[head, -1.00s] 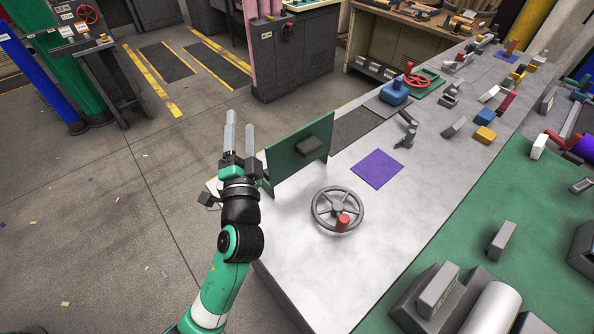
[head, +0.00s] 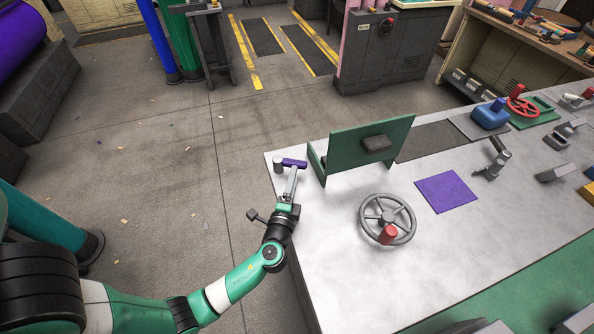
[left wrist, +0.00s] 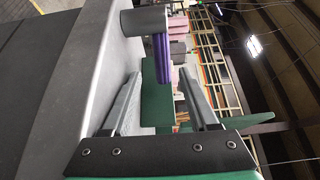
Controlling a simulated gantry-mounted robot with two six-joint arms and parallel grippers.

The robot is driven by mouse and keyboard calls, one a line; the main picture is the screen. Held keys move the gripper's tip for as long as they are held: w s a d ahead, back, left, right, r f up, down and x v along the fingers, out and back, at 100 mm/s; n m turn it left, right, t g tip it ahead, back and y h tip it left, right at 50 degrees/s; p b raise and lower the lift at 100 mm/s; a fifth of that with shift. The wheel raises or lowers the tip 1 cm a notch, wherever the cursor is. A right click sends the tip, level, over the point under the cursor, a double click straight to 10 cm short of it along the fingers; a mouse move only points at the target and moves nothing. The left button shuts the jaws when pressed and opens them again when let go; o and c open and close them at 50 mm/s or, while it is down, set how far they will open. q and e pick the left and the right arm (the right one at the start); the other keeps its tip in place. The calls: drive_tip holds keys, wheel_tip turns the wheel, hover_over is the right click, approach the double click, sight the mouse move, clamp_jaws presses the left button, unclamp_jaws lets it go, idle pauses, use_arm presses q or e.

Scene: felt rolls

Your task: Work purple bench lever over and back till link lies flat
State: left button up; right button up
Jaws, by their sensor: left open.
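The purple lever (head: 295,162) is a short bar beside a grey round post (head: 278,164) near the bench's far left corner in the head view. In the left wrist view the purple lever (left wrist: 163,58) juts out from the grey post (left wrist: 146,21), ahead of my fingers. My left gripper (head: 291,172) points at the lever; in the left wrist view the gripper (left wrist: 160,75) is open, with the lever's end in line with its gap. I cannot tell whether it touches the lever. I cannot make out the link. My right gripper is out of view.
A green upright plate (head: 350,150) with a grey block stands just right of my left gripper. A grey handwheel (head: 388,219) with a red knob and a flat purple square (head: 446,192) lie farther right. The bench top (head: 330,240) is bare near its left edge.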

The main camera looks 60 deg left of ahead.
sight(297, 164)
use_arm(q)
drive_tip(key=x, duration=0.6)
drive_tip(key=shift+r, duration=0.2)
clamp_jaws()
idle(1.0)
